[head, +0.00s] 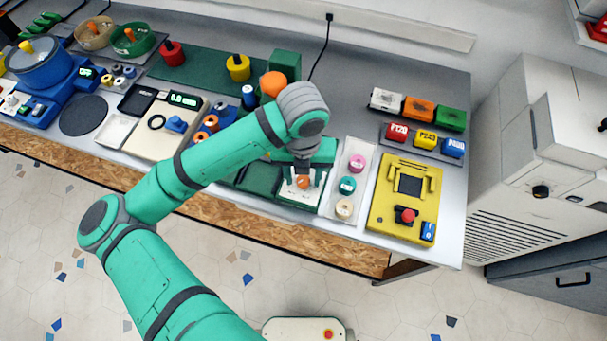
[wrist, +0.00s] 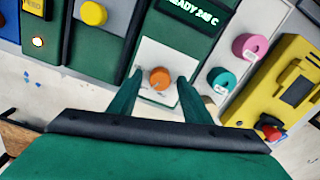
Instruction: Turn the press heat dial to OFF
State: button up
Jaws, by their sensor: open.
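The press heat dial is an orange knob (wrist: 160,78) on a white panel (wrist: 149,58) of the green press. In the wrist view a display above it (wrist: 193,16) reads "READY 240 C" or similar. My gripper (wrist: 160,77) is open, with one green finger on each side of the knob. I cannot tell whether the fingers touch it. In the head view the knob (head: 303,182) shows below my wrist, between the fingers. The dial's markings are too small to read, so its setting is unclear.
Right of the press is a pale tray (head: 349,160) with pink, teal and cream spools. Beyond it is a yellow device (head: 404,198) with a red knob. Several coloured blocks (head: 419,109) stand behind. The table's front edge is close to the press.

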jog(key=c, duration=1)
jog(key=shift+c, duration=0.2)
